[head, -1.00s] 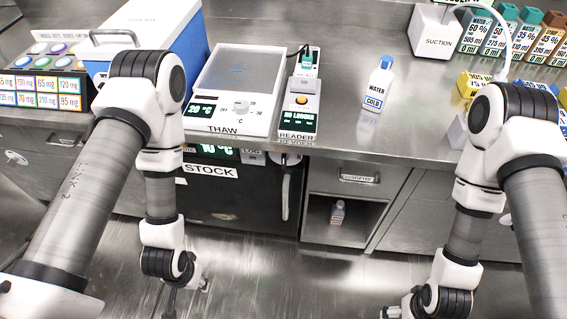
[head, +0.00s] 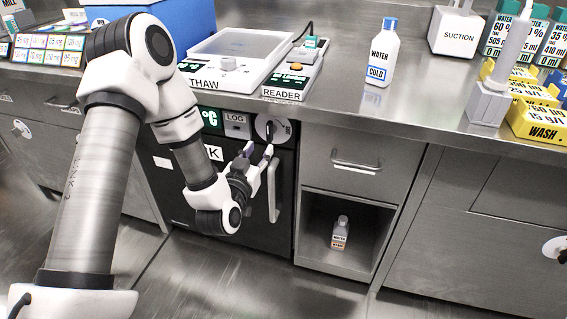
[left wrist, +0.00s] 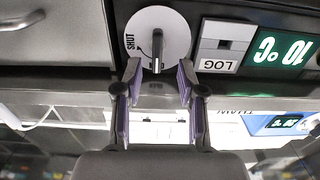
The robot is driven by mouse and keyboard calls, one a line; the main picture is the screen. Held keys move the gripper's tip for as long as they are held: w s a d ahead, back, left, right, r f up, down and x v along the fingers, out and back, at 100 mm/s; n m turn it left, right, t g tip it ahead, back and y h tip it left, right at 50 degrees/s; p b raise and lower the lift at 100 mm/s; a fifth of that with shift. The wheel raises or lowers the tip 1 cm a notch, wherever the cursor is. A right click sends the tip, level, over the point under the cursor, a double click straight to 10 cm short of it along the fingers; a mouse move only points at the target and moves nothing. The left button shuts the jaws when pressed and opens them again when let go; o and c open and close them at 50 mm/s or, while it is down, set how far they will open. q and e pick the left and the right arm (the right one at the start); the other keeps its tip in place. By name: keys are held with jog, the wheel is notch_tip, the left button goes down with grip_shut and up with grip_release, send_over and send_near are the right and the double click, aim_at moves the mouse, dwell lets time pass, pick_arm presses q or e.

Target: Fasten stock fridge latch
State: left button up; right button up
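The stock fridge (head: 170,185) is a black-fronted unit under the counter, partly hidden by my left arm. Its latch is a round white plate (head: 264,124) with a dark lever, at the upper right of the door. In the left wrist view the latch plate (left wrist: 143,24) appears upside down, with the word SHUT beside its lever (left wrist: 157,48). My left gripper (head: 258,153) is open in front of the latch, just above the door handle (head: 273,190). In the left wrist view its fingertips (left wrist: 158,75) flank the lever end, with gaps visible on both sides. My right gripper is out of view.
A LOG panel (head: 236,121) and temperature display (head: 210,118) sit left of the latch. The counter edge, with the reader (head: 290,82) and thaw plate (head: 225,62), overhangs above. An open cubby (head: 318,215) holding a small bottle (head: 340,232) is to the right.

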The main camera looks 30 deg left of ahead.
aim_at(268, 136)
pick_arm(q)
jog(key=shift+w+r, duration=0.2)
jog(key=shift+w, duration=0.2)
jog(key=b+x, duration=0.1)
jog(key=x, duration=0.5)
jog(key=shift+w+r, duration=0.1)
jog(key=shift+w, duration=0.35)
grip_shut()
